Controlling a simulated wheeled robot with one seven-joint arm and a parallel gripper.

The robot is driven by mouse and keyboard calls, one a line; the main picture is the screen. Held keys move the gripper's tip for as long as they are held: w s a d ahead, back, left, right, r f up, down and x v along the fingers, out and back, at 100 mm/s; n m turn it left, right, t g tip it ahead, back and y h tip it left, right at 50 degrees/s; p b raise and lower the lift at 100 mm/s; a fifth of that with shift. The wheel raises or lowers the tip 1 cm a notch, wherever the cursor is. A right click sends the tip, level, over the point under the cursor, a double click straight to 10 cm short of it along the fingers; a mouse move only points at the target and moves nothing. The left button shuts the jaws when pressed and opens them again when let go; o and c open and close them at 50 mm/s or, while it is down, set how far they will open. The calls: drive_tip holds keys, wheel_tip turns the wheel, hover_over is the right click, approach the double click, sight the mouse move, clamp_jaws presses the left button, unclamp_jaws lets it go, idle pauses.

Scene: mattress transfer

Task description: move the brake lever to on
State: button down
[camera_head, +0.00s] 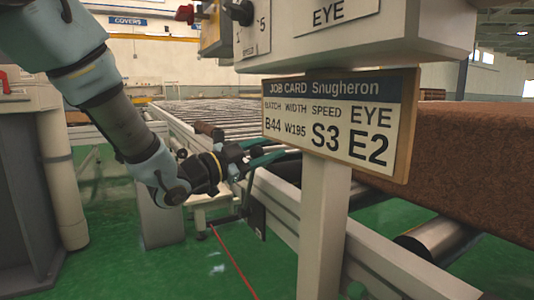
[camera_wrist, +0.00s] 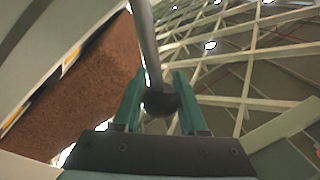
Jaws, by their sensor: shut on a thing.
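The brake lever (camera_wrist: 146,45) is a grey rod with a round black knob (camera_wrist: 160,102) in the wrist view. The knob lies between the two green fingers of my gripper (camera_wrist: 158,80), which is shut on the lever. In the head view my gripper (camera_head: 262,158) is beside the conveyor's near rail, left of the job card post. The lever itself is hard to make out there. No on or off marking of the brake is readable in either view.
A job card board (camera_head: 340,121) on a pale post (camera_head: 322,230) stands just right of my gripper. The roller conveyor (camera_head: 230,115) runs behind it. A large brown block (camera_head: 475,160) lies on the right. Green floor (camera_head: 200,265) is open in front.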

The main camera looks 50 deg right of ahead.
drive_tip(key=shift+s+f, duration=0.15)
drive_tip(key=shift+s, duration=0.05)
drive_tip(key=shift+c, duration=2.3)
unclamp_jaws()
drive_tip(key=shift+w+a, duration=0.1)
drive_tip(key=v, duration=1)
drive_tip(key=shift+a, duration=0.35)
